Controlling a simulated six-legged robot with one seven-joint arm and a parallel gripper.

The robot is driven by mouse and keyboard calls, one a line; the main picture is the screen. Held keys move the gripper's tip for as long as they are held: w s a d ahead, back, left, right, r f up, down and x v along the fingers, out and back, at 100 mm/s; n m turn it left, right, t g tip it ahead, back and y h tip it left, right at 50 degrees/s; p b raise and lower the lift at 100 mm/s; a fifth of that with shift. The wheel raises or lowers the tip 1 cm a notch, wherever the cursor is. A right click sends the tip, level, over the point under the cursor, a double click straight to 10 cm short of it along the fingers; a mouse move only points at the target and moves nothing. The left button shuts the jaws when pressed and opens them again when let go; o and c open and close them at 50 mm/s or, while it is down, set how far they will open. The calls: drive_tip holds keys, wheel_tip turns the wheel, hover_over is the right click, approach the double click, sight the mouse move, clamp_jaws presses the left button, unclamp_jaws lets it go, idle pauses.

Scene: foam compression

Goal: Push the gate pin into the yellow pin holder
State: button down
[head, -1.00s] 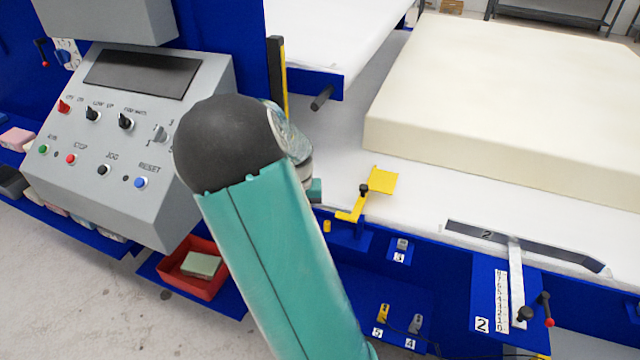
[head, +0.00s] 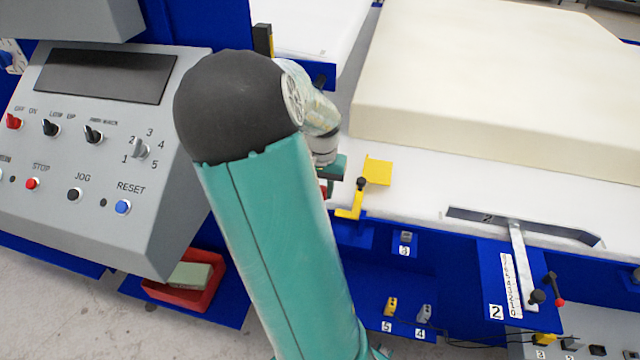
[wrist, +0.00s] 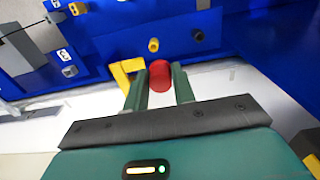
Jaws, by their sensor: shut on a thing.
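My gripper (wrist: 160,90) has its two green fingers on either side of a red, rounded piece, the gate pin (wrist: 159,75), and is shut on it. In the head view a bit of this red (head: 323,188) shows beside the arm. The yellow pin holder (wrist: 153,45), a short yellow cylinder on the blue frame, stands just beyond the red piece in the wrist view, apart from it in the picture. In the head view my arm hides the holder. The pin's far end cannot be seen.
A yellow bracket (head: 376,172) with a black knob stands close to my gripper; it also shows in the wrist view (wrist: 124,72). A large cream foam block (head: 480,90) lies on the white table. A grey control panel (head: 100,150) stands at left, a red tray (head: 160,293) below.

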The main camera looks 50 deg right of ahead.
wheel_tip(320, 180, down, 6)
drive_tip(key=s, duration=0.1)
drive_tip(key=shift+s+d, duration=0.15)
drive_tip(key=shift+d, duration=0.15)
idle(0.5)
drive_tip(key=shift+r, duration=0.1)
drive_tip(key=shift+a+f, duration=0.1)
drive_tip(key=shift+f, duration=1.65)
idle(1.1)
drive_tip(key=c, duration=1.1)
unclamp_jaws()
